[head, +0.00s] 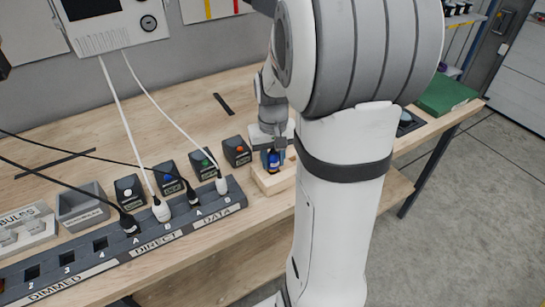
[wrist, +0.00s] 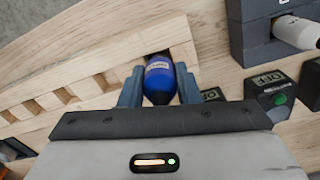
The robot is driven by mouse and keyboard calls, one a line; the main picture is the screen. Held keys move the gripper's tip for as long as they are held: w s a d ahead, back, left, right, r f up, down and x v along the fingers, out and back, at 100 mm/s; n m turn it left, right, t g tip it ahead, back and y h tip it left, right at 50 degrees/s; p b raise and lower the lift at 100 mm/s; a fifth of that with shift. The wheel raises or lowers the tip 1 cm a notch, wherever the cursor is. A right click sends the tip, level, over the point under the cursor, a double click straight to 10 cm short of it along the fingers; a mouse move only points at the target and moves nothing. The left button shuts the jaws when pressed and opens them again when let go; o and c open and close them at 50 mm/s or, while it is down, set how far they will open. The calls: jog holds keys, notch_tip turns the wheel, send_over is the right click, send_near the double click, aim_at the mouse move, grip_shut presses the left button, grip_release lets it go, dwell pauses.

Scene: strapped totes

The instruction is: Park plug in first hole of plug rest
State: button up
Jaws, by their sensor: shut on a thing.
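My gripper (head: 272,152) is shut on a blue plug (wrist: 160,80) with a dark end and a small label. In the wrist view the plug sits between the two grey fingers of the gripper (wrist: 159,88). The plug rest is a pale wooden block (head: 268,183) with a row of notches, on the bench below the gripper; it also shows in the wrist view (wrist: 120,50). The plug is at the rest's right end in the wrist view. The gripper hides the plug's lower end, and I cannot tell whether it is in a hole. My arm hides part of the rest.
A dark socket strip (head: 100,255) runs along the bench front, with black and white plugs in its DIRECT and DATA sockets. Several small switch boxes (head: 170,177) stand behind it. A grey bin (head: 82,207) is at left. A green box (head: 445,96) lies far right.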

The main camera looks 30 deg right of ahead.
jog(key=shift+f+b, duration=0.3)
jog(key=shift+f, duration=0.15)
jog(key=o, duration=1.2)
jog(key=shift+c, duration=0.2)
notch_tip(320, 180, up, 8)
jog(key=shift+f, duration=0.1)
jog(key=s+a+n+t, duration=0.2)
jog(key=s+a, duration=1)
jog(key=shift+f+n+t, duration=0.25)
jog(key=shift+n+t, duration=0.05)
jog(key=shift+t, duration=0.1)
jog(key=shift+a, duration=0.1)
